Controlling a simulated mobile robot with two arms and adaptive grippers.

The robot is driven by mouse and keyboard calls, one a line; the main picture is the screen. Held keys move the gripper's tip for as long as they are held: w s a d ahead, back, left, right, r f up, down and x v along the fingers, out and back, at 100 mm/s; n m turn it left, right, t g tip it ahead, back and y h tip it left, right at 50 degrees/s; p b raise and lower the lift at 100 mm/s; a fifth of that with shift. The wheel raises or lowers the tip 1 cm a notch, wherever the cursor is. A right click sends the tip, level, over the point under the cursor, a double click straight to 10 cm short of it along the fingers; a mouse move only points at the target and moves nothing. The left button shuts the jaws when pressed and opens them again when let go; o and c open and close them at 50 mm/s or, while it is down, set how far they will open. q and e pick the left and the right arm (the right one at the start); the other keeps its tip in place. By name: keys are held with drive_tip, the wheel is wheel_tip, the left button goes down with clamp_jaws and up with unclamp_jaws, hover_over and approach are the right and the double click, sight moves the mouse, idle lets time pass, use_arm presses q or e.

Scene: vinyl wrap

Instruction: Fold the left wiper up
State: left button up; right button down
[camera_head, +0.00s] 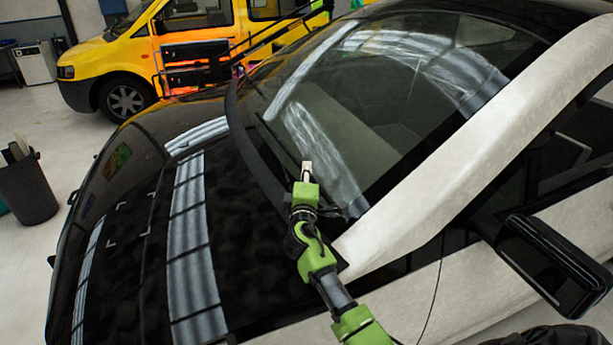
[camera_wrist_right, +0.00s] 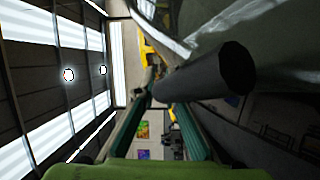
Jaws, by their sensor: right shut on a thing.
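The windshield (camera_head: 400,110) of the white-and-black car fills the upper right of the head view. My right gripper (camera_head: 307,172) is over the lower edge of the glass, its green arm coming up from the bottom. In the right wrist view, a thick dark rod (camera_wrist_right: 205,78), which looks like part of the wiper, runs to between the tips of my right gripper's fingers (camera_wrist_right: 154,92). The gripper is shut on it. My left gripper is not in view.
The dark hood (camera_head: 130,235) lies left of the windshield. The pale windshield pillar (camera_head: 440,190) and a black side mirror (camera_head: 555,262) are to the right. A yellow van (camera_head: 110,65) and a dark bin (camera_head: 27,190) stand beyond the car.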

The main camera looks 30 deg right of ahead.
drive_tip(key=shift+s+a+r+n+t+y+b, duration=0.2)
drive_tip(key=shift+a+r+t+b, duration=0.4)
drive_tip(key=shift+b, duration=0.9)
drive_tip(key=shift+s+a+r+n+t+y+b, duration=0.15)
drive_tip(key=shift+s+r+t+y+b, duration=0.15)
drive_tip(key=shift+t+b, duration=0.85)
drive_tip(key=shift+s+a+r+n+t+y+b, duration=0.1)
drive_tip(key=shift+s+a+r+t+y+b, duration=0.25)
drive_tip(key=shift+b, duration=1.45)
drive_tip(key=shift+a+r+t+b, duration=0.25)
drive_tip(key=shift+r+t+b, duration=0.15)
drive_tip(key=shift+r, duration=0.15)
